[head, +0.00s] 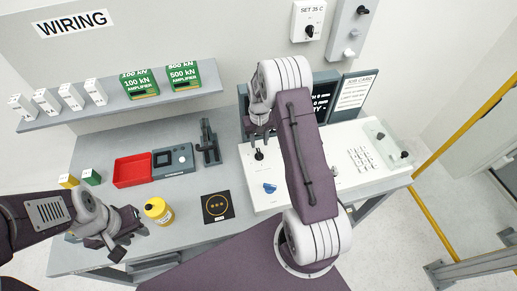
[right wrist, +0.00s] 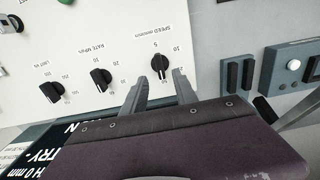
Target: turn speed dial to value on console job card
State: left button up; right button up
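The speed dial (right wrist: 159,63) is a black knob labelled SPEED on the white console (right wrist: 60,40) in the right wrist view, with small numbers around it; its exact setting is too small to read surely. My right gripper (right wrist: 159,80) is open, its fingertips on either side of the dial's near edge; contact cannot be told. In the head view the right gripper (head: 260,132) is over the console's left part, with a dark knob (head: 259,154) just below it. The job card (head: 354,92) stands behind the console, its values unreadable.
Two similar black dials, the rate dial (right wrist: 101,78) and the limit dial (right wrist: 53,86), sit beside the speed dial. A blue knob (head: 270,188) and a keypad (head: 361,159) are on the console. A dark screen (head: 322,97) rises behind. A red tray (head: 133,170) lies left.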

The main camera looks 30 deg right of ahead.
aim_at(259, 152)
notch_tip(259, 152, down, 6)
jog(key=shift+f+p, duration=0.1)
jog(key=shift+p, duration=1)
jog(key=shift+f, duration=0.35)
grip_shut()
